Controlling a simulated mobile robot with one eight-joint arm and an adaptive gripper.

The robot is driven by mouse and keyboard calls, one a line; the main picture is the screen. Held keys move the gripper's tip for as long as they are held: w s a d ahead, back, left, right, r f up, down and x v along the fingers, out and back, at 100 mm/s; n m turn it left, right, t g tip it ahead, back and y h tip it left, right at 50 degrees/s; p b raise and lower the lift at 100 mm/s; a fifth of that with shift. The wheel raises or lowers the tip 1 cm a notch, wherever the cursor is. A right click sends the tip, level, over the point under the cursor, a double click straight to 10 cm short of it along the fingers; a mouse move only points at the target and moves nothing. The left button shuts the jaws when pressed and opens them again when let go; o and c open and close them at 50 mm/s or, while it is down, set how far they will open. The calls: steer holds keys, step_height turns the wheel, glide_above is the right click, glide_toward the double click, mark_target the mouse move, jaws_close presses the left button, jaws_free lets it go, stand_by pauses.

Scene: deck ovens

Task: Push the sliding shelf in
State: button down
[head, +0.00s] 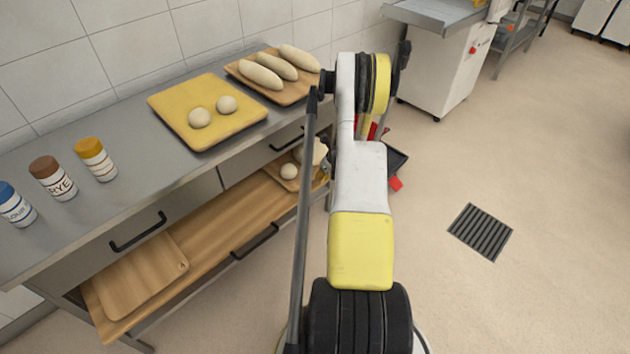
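The sliding shelf (206,254) is a long wooden board low under the steel counter. It sticks out beyond the counter front along its visible length. A black bar handle (255,241) is on its front edge. A wooden board (137,275) lies on its left part, and a smaller board with pale dough (289,171) is toward its far right end. My upright arm hides that far end. My gripper cannot be made out; my arm covers the area where it may be, so its contact with the shelf cannot be told.
The counter (140,190) holds three jars (96,159), a yellow-topped board (187,124) with two dough balls, and a tray (289,94) with three loaves. A drawer handle (138,232) juts above the shelf. A floor grate (480,232) lies right; open floor surrounds it.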

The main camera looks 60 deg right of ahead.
steer(key=s+d, duration=0.2)
steer(key=s, duration=0.5)
steer(key=w+d+f+b, duration=0.1)
steer(key=w+f+b, duration=0.4)
steer(key=w+f, duration=0.3)
steer(key=shift+d+f, duration=0.35)
steer(key=shift+f, duration=0.3)
